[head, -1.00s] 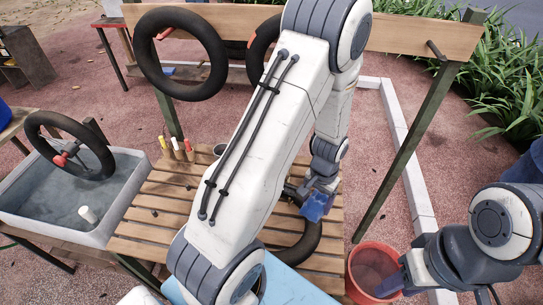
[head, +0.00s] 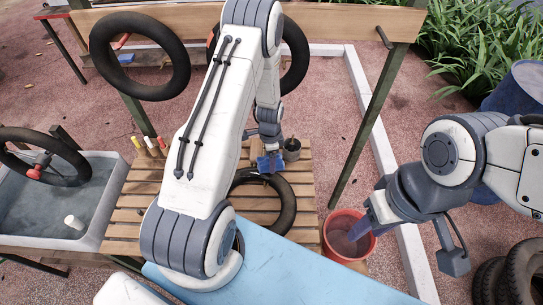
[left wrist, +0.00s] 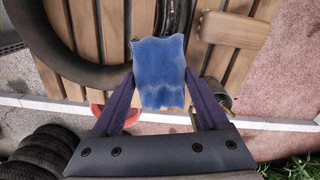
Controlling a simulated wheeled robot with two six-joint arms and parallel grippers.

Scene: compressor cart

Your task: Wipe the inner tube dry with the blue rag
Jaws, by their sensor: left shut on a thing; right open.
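A black inner tube (head: 288,212) lies flat on the slatted wooden table, partly hidden by my left arm. It also seems to be the dark curve at left in the left wrist view (left wrist: 50,72). My left gripper (head: 268,152) is shut on the blue rag (head: 270,164) at the tube's far side. In the left wrist view the rag (left wrist: 160,68) is spread between the two fingers, beside the tube; whether it touches the rubber I cannot tell. My right gripper (head: 374,216) is open and empty by the red bucket's rim.
The red bucket (head: 338,250) stands right of the table. A water basin (head: 108,205) with another tube stands at left. More tubes (head: 103,60) hang from a wooden beam (head: 340,22). A can (head: 291,149) stands behind the rag. A light-blue surface (head: 300,275) is in front.

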